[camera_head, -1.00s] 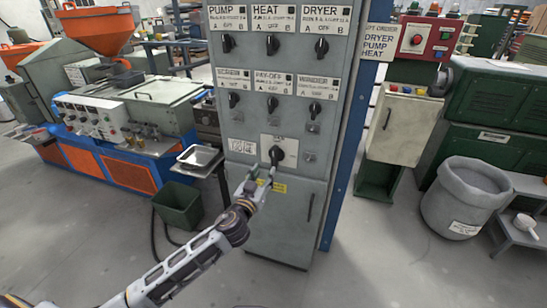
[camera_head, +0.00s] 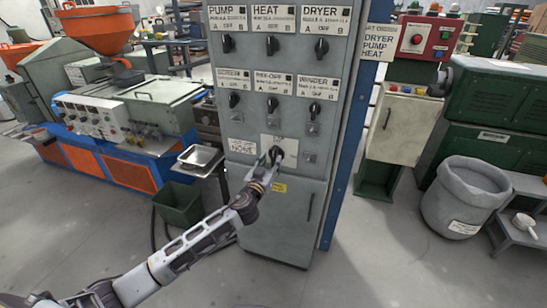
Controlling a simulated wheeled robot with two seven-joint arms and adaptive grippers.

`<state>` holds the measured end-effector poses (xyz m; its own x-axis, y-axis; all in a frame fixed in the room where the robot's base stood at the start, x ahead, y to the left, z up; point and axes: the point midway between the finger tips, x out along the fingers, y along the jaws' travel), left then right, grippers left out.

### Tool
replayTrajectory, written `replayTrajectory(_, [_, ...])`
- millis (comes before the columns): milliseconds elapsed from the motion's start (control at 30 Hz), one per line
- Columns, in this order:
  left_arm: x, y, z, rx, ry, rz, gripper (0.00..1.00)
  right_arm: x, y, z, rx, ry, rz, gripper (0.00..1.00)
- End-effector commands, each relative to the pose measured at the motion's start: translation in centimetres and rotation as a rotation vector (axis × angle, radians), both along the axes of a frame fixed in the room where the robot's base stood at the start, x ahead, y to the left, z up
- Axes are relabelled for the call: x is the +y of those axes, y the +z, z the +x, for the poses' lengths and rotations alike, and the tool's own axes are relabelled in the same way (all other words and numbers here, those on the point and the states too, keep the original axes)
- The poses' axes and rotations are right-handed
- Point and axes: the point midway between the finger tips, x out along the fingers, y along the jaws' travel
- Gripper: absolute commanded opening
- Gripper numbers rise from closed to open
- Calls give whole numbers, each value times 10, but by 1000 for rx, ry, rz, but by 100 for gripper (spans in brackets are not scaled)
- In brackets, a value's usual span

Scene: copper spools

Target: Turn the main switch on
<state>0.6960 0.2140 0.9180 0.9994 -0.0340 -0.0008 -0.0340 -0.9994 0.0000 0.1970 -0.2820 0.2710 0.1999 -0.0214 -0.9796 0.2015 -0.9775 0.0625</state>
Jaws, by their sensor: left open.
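The main switch (camera_head: 277,153) is a black rotary knob on a pale plate, low in the middle of the grey control cabinet (camera_head: 315,192). My left gripper (camera_head: 271,161) is open at the knob, with its fingertips beside the knob's lower part. The fingers partly cover the knob, so I cannot tell whether they touch it or its exact setting. My right gripper is not in view.
Rows of smaller black knobs, such as the pump switch (camera_head: 228,43), sit above the main switch. A green bin (camera_head: 178,206) and a metal tray (camera_head: 199,158) are to the left. A grey barrel (camera_head: 463,197) stands right, with clear floor between.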

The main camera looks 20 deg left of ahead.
Motion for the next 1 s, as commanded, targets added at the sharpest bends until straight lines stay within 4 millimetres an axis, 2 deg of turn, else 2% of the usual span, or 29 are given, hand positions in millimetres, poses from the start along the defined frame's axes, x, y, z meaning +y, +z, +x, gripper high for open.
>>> replayTrajectory(500, [-1,1,36,-1,0,0,41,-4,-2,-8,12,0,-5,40])
replayTrajectory(1000, [-2,0,41,1,0,0,41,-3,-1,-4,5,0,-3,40])
